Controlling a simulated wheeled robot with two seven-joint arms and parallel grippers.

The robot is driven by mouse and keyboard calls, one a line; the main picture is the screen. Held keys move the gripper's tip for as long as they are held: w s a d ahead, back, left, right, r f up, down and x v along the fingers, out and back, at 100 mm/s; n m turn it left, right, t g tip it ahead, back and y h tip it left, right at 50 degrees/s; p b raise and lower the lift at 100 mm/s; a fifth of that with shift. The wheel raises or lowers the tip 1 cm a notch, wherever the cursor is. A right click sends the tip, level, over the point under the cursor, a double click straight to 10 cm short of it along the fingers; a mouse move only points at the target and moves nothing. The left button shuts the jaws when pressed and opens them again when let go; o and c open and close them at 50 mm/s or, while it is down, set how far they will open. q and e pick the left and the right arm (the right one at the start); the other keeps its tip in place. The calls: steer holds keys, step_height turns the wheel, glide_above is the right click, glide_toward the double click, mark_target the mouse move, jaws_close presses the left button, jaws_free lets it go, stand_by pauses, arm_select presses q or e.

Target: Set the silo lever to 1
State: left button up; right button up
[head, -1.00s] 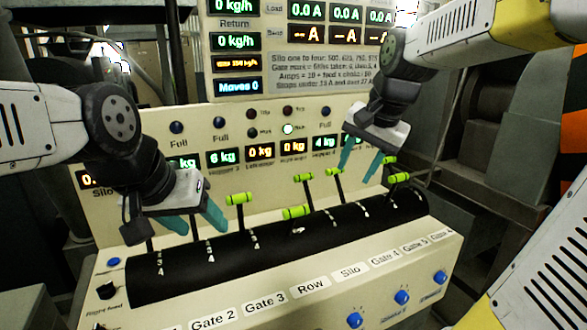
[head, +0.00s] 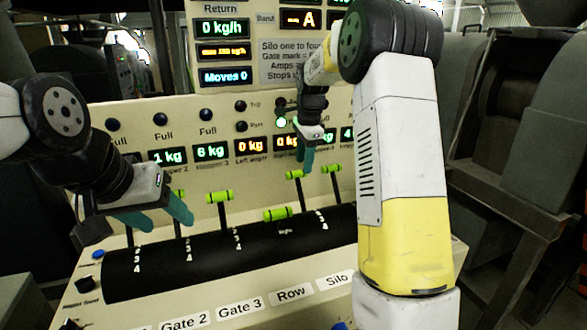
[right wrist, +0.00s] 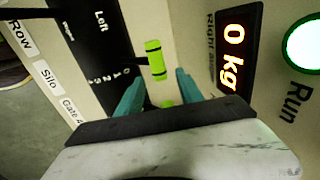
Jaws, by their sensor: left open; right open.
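The silo lever, a black stem with a bright green cross handle (head: 295,174), stands raised on the black drum, behind the Silo label (head: 337,279). My right gripper (head: 305,168) is open beside and slightly above that handle. In the right wrist view a green handle (right wrist: 155,60) shows between the two teal fingertips (right wrist: 160,75), with no clear contact; a scale with small digits is at its left. Which digit the lever stands at cannot be told. My left gripper (head: 165,220) is open at the left, in front of the Gate 2 lever's green handle (head: 179,193).
The Row lever's handle (head: 277,214) lies low just left of the silo lever. The Gate 3 handle (head: 219,197) and another green handle (head: 331,168) stand on either side. The display panel (head: 130,120) rises close behind. My right forearm hides the console's right part.

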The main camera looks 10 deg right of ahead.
steer(key=shift+w+f, duration=0.15)
steer(key=shift+f, duration=0.65)
steer(key=shift+w+f, duration=0.15)
steer(key=shift+f, duration=0.6)
jaws_close()
